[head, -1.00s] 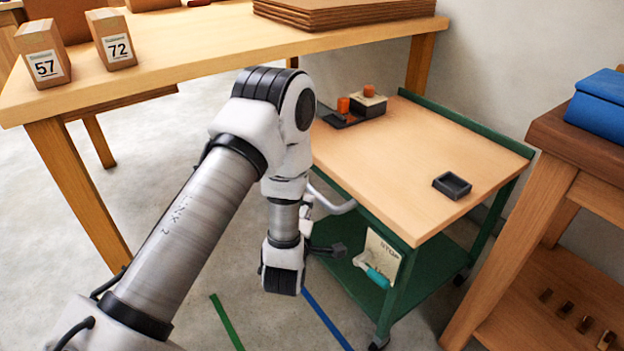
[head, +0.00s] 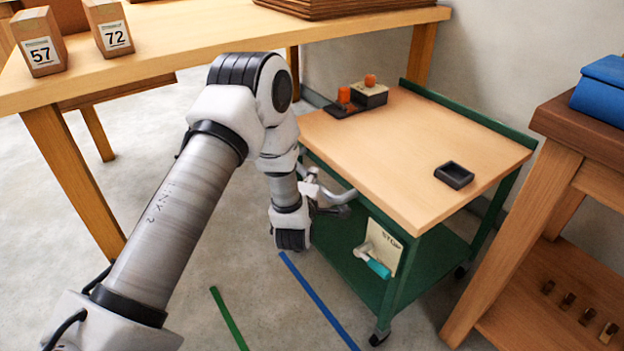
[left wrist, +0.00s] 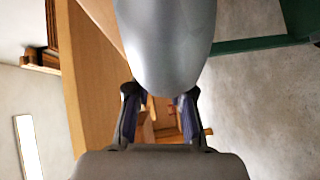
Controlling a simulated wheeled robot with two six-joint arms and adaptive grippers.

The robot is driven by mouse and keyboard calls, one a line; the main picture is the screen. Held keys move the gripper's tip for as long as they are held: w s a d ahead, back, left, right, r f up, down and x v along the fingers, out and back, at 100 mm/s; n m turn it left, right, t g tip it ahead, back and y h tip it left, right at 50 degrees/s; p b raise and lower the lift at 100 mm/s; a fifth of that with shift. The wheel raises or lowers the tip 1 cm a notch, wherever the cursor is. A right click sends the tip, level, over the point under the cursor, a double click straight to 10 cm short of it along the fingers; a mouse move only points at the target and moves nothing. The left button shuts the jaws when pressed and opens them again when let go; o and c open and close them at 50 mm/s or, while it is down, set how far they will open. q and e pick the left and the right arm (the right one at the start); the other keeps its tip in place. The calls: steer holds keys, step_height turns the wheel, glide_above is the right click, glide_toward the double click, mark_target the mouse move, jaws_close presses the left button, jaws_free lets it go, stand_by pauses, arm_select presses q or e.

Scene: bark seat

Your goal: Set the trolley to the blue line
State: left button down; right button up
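The trolley (head: 410,160) has a wooden top, a green frame and a lower shelf. It stands at centre right in the head view. A blue line (head: 318,300) lies on the floor at its left, with the trolley's near wheel right of the line. My left gripper (head: 338,205) is at the grey handle (head: 345,196) on the trolley's left end. In the left wrist view a large grey bar (left wrist: 165,45) reaches down to the open fingers (left wrist: 160,105), which show a gap between them. Whether they touch it is unclear. My right gripper is not in view.
A green line (head: 228,318) lies left of the blue one. A STOP plate (head: 384,243) with a teal-handled lever hangs on the trolley's side. A wooden table (head: 190,45) stands behind, and a wooden bench (head: 570,150) close on the right. A small dark tray (head: 454,175) sits on the trolley.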

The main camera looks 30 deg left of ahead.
arm_select(q)
steer(key=s, duration=0.1)
steer(key=s+a+p, duration=0.1)
steer(key=s, duration=0.1)
steer(key=shift+s+a, duration=0.2)
steer(key=shift+s, duration=0.1)
steer(key=c, duration=1)
jaws_free()
steer(key=v, duration=1.2)
steer(key=shift+f, duration=0.1)
